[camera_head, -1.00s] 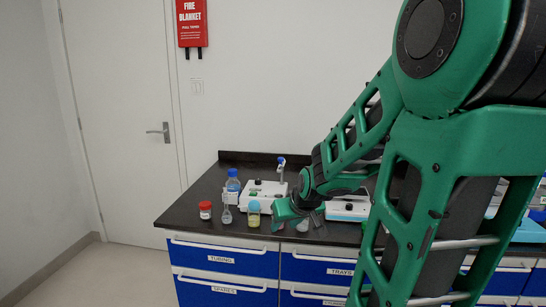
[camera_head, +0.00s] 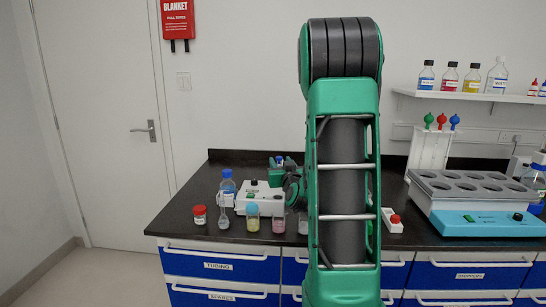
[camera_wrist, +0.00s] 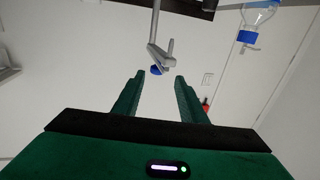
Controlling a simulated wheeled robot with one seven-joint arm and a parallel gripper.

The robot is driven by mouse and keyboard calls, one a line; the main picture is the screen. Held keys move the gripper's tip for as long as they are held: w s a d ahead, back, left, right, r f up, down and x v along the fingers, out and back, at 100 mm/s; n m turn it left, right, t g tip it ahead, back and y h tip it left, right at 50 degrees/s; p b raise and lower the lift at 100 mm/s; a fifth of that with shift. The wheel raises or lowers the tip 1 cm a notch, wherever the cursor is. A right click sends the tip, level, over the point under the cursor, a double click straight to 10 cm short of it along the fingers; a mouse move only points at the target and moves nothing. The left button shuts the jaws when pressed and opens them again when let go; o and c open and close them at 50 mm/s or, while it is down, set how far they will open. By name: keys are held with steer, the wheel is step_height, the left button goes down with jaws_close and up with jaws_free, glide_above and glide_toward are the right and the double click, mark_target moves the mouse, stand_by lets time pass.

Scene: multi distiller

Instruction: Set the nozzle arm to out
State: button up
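A white distiller unit (camera_head: 257,193) stands on the black bench at left. Its thin metal nozzle arm (camera_wrist: 154,35) ends in a blue tip (camera_wrist: 156,70) in the wrist view, where the scene appears inverted. A blue piece (camera_head: 279,160) also shows above the unit in the head view. My gripper (camera_wrist: 157,85) is open, its two green fingers well apart. The nozzle arm's blue end lies near the gap between the fingertips; I cannot tell its depth, and no contact shows. In the head view my gripper (camera_head: 277,178) is beside the unit, partly hidden by my arm.
A blue-capped bottle (camera_head: 228,187), a red-lidded jar (camera_head: 199,215), a flask (camera_head: 224,215) and a yellow bottle (camera_head: 252,218) stand around the unit. My arm hides the bench middle, where a red-knobbed white device (camera_head: 394,223) partly shows. A water bath (camera_head: 485,222) stands at right.

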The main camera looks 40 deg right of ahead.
steer(key=x, duration=0.9)
steer(key=shift+d, duration=0.4)
steer(key=shift+w, duration=0.1)
jaws_close()
